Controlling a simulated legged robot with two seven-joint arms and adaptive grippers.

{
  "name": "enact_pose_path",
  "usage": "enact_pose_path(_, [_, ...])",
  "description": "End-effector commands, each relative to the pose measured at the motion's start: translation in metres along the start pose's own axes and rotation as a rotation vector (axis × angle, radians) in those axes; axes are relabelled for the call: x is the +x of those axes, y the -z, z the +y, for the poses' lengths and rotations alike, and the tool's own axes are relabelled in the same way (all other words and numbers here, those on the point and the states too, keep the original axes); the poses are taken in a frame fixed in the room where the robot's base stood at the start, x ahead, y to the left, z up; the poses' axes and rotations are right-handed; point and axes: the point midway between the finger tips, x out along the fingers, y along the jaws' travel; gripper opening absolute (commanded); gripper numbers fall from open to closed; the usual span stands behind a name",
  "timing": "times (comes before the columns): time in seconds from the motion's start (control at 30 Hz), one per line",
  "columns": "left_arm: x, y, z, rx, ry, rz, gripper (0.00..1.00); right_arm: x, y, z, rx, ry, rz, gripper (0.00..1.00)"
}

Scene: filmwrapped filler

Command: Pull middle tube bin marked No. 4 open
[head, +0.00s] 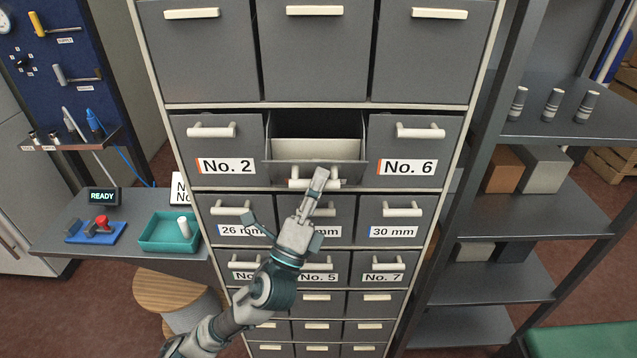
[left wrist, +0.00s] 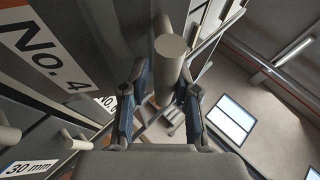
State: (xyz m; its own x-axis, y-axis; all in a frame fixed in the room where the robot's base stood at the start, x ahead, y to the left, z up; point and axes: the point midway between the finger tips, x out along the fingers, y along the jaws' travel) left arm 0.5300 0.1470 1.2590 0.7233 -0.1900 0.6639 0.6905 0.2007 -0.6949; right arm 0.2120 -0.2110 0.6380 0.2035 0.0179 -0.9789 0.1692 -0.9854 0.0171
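The middle bin (head: 317,150) between No. 2 and No. 6 is pulled partly out, and its empty-looking inside shows from above. Its pale bar handle (head: 294,183) sticks out from the front. In the head view my left gripper (head: 319,182) is at this handle and covers the bin's label. My right gripper is not in view.
Bins No. 2 (head: 226,165) and No. 6 (head: 408,166) are shut on either side. Smaller bins lie below. A side table with a teal tray (head: 160,243) stands at the left. A dark shelf rack (head: 520,235) with boxes stands close at the right.

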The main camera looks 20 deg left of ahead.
Motion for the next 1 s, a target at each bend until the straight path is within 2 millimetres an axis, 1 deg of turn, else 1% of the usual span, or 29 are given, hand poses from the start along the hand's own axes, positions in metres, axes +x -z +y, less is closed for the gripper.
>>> enact_pose_path(0.17, [-0.001, 0.0, -0.002, 0.0, 0.002, 0.0, 0.31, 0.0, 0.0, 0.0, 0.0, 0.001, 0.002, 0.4])
enact_pose_path(0.27, [-0.008, 0.0, -0.001, 0.0, 0.001, 0.0, 0.31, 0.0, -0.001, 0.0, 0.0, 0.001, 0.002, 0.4])
enact_pose_path(0.37, [-0.024, 0.0, 0.0, -0.001, -0.001, 0.002, 0.31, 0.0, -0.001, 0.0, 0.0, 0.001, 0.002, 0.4])
enact_pose_path(0.6, [-0.077, 0.001, 0.002, -0.003, -0.004, 0.001, 0.31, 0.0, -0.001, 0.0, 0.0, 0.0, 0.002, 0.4])
enact_pose_path(0.7, [-0.095, 0.0, 0.002, -0.002, -0.004, 0.001, 0.31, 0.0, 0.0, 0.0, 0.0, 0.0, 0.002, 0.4])
enact_pose_path(0.83, [-0.11, 0.0, 0.003, -0.002, -0.003, 0.0, 0.31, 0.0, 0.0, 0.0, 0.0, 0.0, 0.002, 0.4])
enact_pose_path(1.0, [-0.119, 0.0, 0.002, -0.001, -0.001, 0.0, 0.31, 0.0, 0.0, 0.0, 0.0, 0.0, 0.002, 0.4])
